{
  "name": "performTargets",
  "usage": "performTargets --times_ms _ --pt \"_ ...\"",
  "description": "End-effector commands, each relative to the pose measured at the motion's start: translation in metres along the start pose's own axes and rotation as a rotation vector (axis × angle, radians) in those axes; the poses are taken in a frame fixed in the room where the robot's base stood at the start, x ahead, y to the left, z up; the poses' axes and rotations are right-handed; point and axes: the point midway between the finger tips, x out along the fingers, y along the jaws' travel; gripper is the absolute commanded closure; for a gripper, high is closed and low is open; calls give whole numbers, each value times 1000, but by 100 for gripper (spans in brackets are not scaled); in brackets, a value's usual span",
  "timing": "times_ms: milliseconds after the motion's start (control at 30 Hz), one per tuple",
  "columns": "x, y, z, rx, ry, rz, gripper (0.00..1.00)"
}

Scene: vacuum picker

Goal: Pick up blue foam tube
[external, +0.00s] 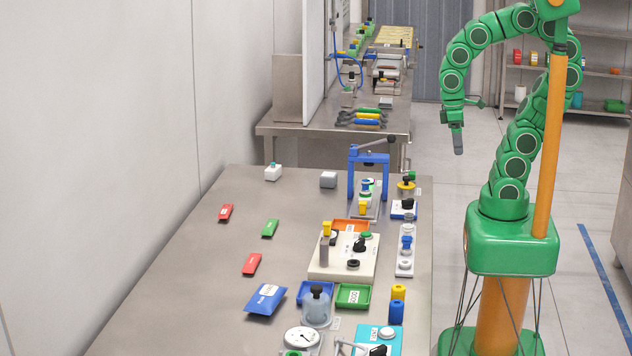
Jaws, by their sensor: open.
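A small blue cylinder (396,312) stands near the right edge of the steel table (160,290), with a yellow cylinder (398,292) right behind it. It looks like the blue foam tube, but I cannot tell its material from here. My gripper (458,150) hangs pointing down at the end of my green arm. It is beyond the table's right edge, above the floor, well apart from the blue cylinder. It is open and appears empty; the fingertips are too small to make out.
A blue press frame (369,160), a white fixture board (344,256), a blue tray (316,291) and a green tray (352,296) crowd the right side. A blue packet (265,299) and red (251,264) and green (270,228) packets lie left. The table's left side is clear.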

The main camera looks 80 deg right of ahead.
Motion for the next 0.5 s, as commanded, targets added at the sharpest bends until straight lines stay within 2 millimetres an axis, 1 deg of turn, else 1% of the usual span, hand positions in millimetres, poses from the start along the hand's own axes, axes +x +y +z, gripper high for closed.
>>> performTargets --times_ms 33,167,400,500 --pt "0 0 0 0 0 0 17" --pt "0 0 0 0 0 0 34" --pt "0 0 0 0 0 0 35" --pt "-2 2 -5 -9 7 6 35"
